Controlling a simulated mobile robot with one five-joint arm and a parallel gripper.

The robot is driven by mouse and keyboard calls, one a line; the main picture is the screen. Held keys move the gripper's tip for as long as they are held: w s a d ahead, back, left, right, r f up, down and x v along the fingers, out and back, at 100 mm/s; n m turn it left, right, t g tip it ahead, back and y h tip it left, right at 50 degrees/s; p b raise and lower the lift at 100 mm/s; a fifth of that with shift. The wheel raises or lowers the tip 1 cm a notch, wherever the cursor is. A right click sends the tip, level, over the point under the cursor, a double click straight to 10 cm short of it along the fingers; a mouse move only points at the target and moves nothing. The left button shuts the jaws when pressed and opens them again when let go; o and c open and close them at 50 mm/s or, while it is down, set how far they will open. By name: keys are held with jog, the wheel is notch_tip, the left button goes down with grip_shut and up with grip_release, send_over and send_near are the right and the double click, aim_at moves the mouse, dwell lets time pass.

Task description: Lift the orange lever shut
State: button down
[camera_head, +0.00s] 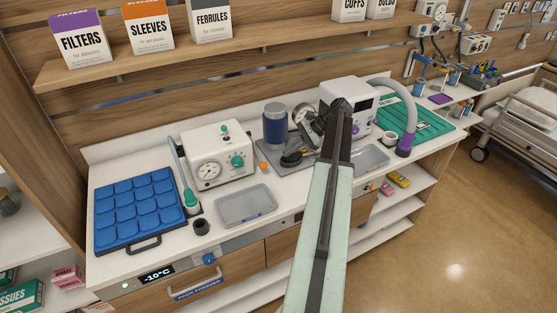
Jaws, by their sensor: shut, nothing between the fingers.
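A small orange piece (263,167), which looks like the end of the orange lever, shows at the left edge of a grey base plate (268,152) on the counter. The rest of the lever and its angle are too small or hidden to tell. A dark blue canister (275,124) with a grey lid stands on the plate behind it. My arm hides part of the plate's right side.
A white device with a gauge (215,157) stands left of the plate, with a clear tray (246,205) in front. A white machine with a hose (346,98) stands behind my arm. A blue padded tray (136,208) fills the left. A shelf with boxes (170,62) hangs above.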

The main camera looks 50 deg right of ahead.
jog(key=b+x, duration=0.6)
jog(key=x, duration=0.3)
jog(key=shift+s+d+f, duration=0.1)
jog(key=shift+s+f, duration=0.05)
jog(key=shift+s, duration=0.05)
jog(key=shift+w+a+f, duration=0.1)
jog(key=shift+w+a, duration=0.15)
jog(key=shift+w, duration=0.05)
